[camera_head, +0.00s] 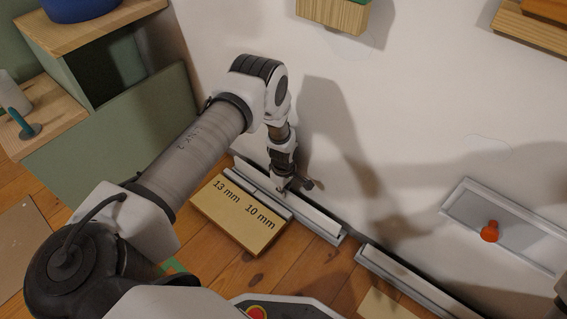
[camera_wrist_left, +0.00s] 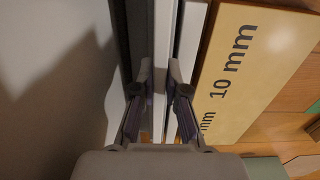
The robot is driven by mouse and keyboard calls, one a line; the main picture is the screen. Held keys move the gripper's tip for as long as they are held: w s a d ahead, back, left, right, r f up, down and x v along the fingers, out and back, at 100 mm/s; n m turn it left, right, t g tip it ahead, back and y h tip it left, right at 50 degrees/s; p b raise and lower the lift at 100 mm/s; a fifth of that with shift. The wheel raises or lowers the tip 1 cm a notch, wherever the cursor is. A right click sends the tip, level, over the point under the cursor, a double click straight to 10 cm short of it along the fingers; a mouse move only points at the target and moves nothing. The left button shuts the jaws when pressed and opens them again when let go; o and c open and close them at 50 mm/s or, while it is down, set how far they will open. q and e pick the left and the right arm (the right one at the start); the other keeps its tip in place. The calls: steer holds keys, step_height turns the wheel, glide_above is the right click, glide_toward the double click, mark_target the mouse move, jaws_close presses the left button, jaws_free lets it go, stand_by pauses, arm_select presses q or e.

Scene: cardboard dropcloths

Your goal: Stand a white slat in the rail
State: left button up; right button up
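My left gripper (camera_head: 285,186) points down at the foot of the pale wall. In the left wrist view its fingertips (camera_wrist_left: 162,78) sit close on both sides of a thin white slat (camera_wrist_left: 162,40), seen edge-on, and appear shut on it. A pale rail (camera_head: 325,229) runs along the wall's foot beside the gripper. Whether the slat's lower edge is in a groove is hidden. A wooden board (camera_head: 227,217) marked "13 mm" and "10 mm" lies beside it, with a white strip (camera_head: 268,203) along its wall side. My right gripper is not in view.
A second rail piece (camera_head: 400,279) continues to the right after a gap. A green cabinet (camera_head: 110,130) stands at the left. A wooden block (camera_head: 333,13) is at the top.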

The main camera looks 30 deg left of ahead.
arm_select(q)
steer(key=o, duration=0.4)
steer(key=shift+o, duration=0.2)
step_height(320, 180, up, 12)
steer(key=r+p, duration=0.1)
steer(key=p, duration=0.6)
steer(key=s+d+f+m, duration=0.1)
steer(key=s+d+m, duration=0.2)
steer(key=s, duration=0.3)
steer(key=s+d+f+m, duration=0.2)
steer(key=s+d+m, duration=0.15)
steer(key=s, duration=0.25)
steer(key=s+d+r+m, duration=0.1)
steer(key=s+r+m, duration=0.2)
steer(key=s+m, duration=0.2)
steer(key=s+d+r+m, duration=0.1)
steer(key=s+r+m, duration=0.2)
steer(key=s, duration=0.8)
steer(key=shift+s+m, duration=0.15)
steer(key=shift+m, duration=1)
